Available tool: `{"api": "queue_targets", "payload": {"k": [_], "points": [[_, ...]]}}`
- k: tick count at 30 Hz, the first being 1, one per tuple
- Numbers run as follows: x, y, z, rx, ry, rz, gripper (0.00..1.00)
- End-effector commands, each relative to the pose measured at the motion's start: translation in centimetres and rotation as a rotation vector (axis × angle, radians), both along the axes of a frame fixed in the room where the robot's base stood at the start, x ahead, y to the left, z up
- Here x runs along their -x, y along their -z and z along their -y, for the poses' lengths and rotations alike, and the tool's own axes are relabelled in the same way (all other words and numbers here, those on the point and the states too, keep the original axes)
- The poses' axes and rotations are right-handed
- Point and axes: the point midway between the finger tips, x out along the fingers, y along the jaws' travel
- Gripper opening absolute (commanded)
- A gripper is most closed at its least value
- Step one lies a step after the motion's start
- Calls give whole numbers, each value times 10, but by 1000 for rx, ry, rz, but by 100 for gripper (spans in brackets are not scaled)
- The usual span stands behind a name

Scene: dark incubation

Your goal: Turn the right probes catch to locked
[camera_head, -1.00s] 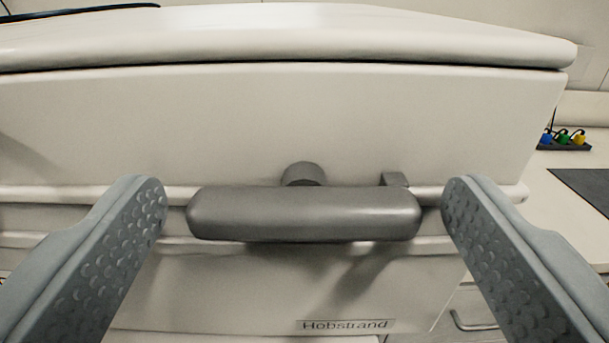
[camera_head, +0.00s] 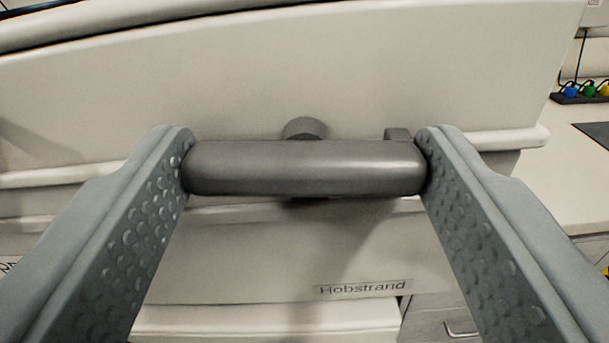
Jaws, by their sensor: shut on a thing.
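The catch is a dark grey rounded bar (camera_head: 305,168) lying level across the front of a cream cabinet labelled Hobstrand (camera_head: 362,287). A round grey pivot (camera_head: 305,128) shows just above the middle of the bar. A small grey block (camera_head: 398,134) sits above its right end. My gripper (camera_head: 305,165) has one finger against each end of the bar and is shut on it lengthwise. The fingers hide the two end faces. I see no locked or unlocked marking.
The cabinet's upper body (camera_head: 300,70) rises behind the catch, with a pale ledge (camera_head: 500,139) along its front. At the right are a pale counter (camera_head: 560,175), a dark mat (camera_head: 596,132), a strip with coloured plugs (camera_head: 580,93) and a drawer handle (camera_head: 460,329).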

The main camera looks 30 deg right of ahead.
Motion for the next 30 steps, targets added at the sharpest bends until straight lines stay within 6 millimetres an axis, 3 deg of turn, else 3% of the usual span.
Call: {"api": "queue_targets", "payload": {"k": [30], "points": [[1, 1, 1, -766, 0, 518, 41]]}}
